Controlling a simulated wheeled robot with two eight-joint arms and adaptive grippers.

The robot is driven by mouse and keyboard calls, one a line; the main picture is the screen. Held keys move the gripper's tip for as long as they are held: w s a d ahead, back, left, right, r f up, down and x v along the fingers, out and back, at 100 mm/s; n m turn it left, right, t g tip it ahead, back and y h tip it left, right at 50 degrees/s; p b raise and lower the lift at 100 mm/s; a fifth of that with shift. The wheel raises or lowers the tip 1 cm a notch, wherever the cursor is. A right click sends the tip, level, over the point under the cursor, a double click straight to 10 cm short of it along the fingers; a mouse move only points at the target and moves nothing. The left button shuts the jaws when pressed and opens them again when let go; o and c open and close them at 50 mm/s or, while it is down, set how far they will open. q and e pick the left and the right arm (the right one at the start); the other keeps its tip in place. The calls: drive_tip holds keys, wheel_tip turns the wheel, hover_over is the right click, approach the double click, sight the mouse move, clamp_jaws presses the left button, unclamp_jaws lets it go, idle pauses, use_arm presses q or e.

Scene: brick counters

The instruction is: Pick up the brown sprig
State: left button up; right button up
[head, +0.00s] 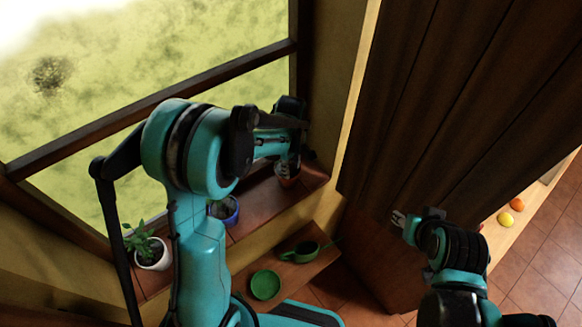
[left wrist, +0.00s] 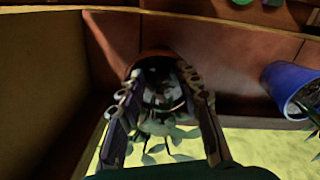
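A leafy sprig (left wrist: 168,132) in a brown pot (left wrist: 155,55) shows in the left wrist view, in the corner of the sill. The brown pot is also partly visible in the head view (head: 289,182), mostly hidden by my left gripper (head: 287,167). In the left wrist view the two fingers of my left gripper (left wrist: 163,112) stand apart, one on each side of the sprig. I cannot tell whether they touch it. My right gripper (head: 398,218) is in front of the dark brown panel, away from the sill; its opening is too small to judge.
A blue pot (head: 231,212) and a white pot with a green plant (head: 151,253) stand along the sill. Below, a wooden shelf holds a green plate (head: 265,284) and a green cup (head: 304,251). Yellow (head: 505,219) and orange (head: 517,204) round things lie on a counter at right.

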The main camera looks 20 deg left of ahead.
use_arm(q)
drive_tip(key=c, duration=0.5)
drive_tip(key=shift+r, duration=0.15)
